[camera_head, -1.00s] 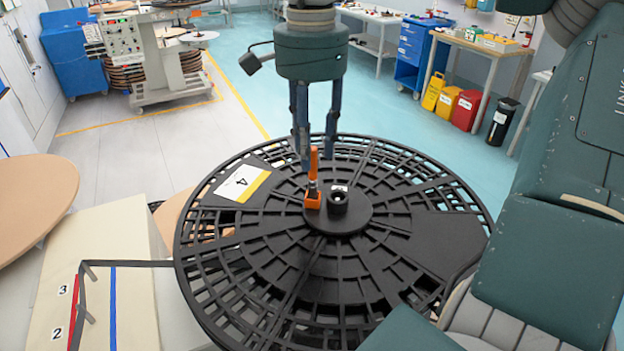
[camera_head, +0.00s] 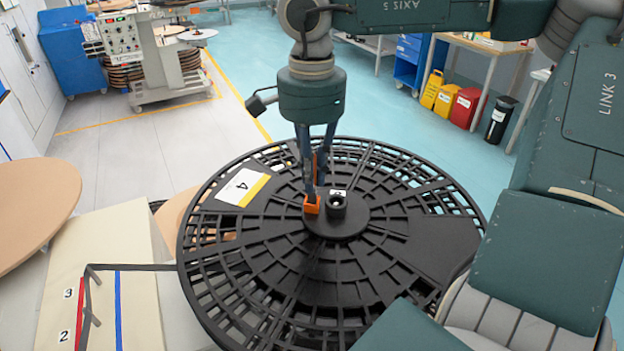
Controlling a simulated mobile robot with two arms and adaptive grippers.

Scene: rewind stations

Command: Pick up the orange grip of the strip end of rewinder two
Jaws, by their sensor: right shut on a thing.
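A large black slotted reel (camera_head: 262,262) lies flat in the centre, with a white and yellow card marked 4 (camera_head: 240,187) on it. An orange grip (camera_head: 312,207) stands upright beside the black hub post (camera_head: 337,200) at the reel's middle. My right gripper (camera_head: 316,190) points down from above and is shut on the orange grip. Its fingers hide most of the grip's upper part; the orange base shows below them. Whether the grip touches the reel is hard to tell. My left gripper is not in view.
A dark strip (camera_head: 130,267) runs from the reel's left edge to a cream board (camera_head: 60,250) with red and blue lines and the numbers 2 and 3. A tan round disc (camera_head: 35,205) is at the left. Open floor (camera_head: 250,110) lies behind the reel.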

